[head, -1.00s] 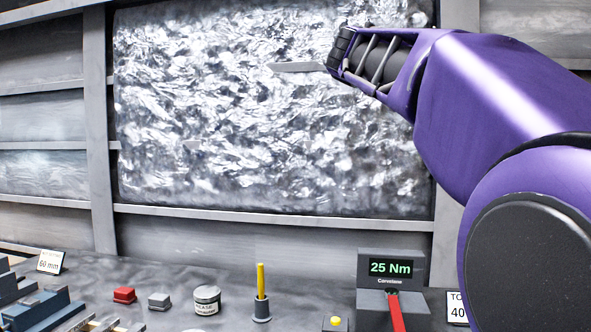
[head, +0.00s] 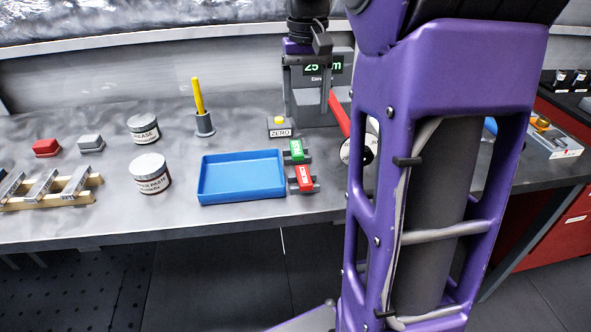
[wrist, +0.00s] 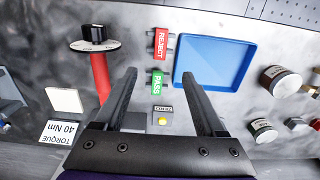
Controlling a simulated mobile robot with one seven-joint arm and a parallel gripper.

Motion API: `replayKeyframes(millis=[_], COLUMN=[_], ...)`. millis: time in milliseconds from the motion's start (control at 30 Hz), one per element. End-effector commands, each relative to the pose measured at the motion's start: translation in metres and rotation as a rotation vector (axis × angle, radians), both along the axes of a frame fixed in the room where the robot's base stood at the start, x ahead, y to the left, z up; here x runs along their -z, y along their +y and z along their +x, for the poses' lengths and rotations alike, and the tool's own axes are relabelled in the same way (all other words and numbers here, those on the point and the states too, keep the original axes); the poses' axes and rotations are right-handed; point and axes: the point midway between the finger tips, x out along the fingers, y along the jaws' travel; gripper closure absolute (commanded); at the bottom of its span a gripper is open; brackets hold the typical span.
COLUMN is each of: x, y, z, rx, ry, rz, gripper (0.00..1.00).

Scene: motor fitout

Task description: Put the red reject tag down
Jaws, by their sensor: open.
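The red reject tag (head: 303,178) sits on a dark holder at the right side of the blue tray, nearer the front edge than the green pass tag (head: 296,150). In the wrist view the red tag (wrist: 160,42) lies beyond my fingertips, with the green tag (wrist: 158,84) between the fingers. My gripper (head: 307,112) points down over the bench, in front of the torque tester. In the wrist view my gripper (wrist: 156,75) has its fingers wide apart with nothing held. My arm hides part of the bench's right side.
The blue tray (head: 240,198) is empty. The torque tester (head: 343,75) with its red-handled wrench (head: 340,115) stands close to my gripper. A ZERO button box (head: 281,127), a yellow marker in a stand (head: 199,97) and two jars stand nearby.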

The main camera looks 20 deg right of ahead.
Motion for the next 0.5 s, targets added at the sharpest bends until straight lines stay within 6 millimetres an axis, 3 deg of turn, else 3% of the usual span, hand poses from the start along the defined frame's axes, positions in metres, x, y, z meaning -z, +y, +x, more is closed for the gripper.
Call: replayKeyframes(millis=[500], x=[0.104], y=[0.001], z=[-0.001], rx=[0.000], ry=[0.007], rz=[0.006], gripper=[0.28])
